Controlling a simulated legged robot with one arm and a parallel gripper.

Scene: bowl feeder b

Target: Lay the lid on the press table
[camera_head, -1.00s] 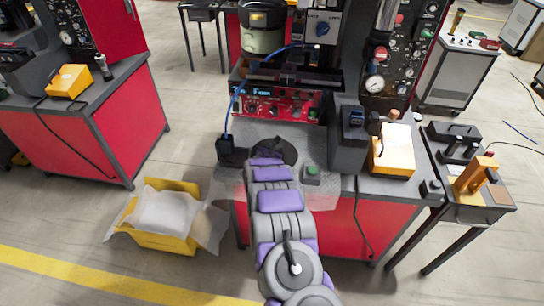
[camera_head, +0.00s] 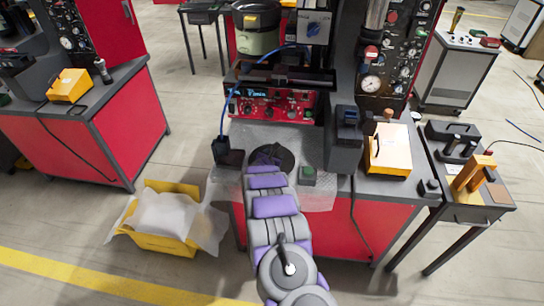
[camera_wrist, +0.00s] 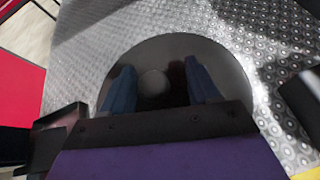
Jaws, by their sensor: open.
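The lid (camera_wrist: 150,50) is a dark, glossy round disc with a pale round knob, seen close up in the wrist view. It appears to lie flat on the dimpled metal top of the press table (camera_wrist: 225,25). My gripper (camera_wrist: 165,80) is open, with one blue finger on each side of the knob and a visible gap between. Whether the fingers touch the lid is unclear. In the head view, the lid (camera_head: 284,158) shows as a dark disc at the far end of my arm, partly hidden by it. The press table's top (camera_head: 318,195) extends around it.
A black box (camera_head: 228,152) stands left of the lid and a green button box (camera_head: 308,175) right of it. A red control panel (camera_head: 275,105) is behind. An orange-yellow box (camera_head: 391,150) sits further right. A yellow crate (camera_head: 160,240) stands on the floor, left.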

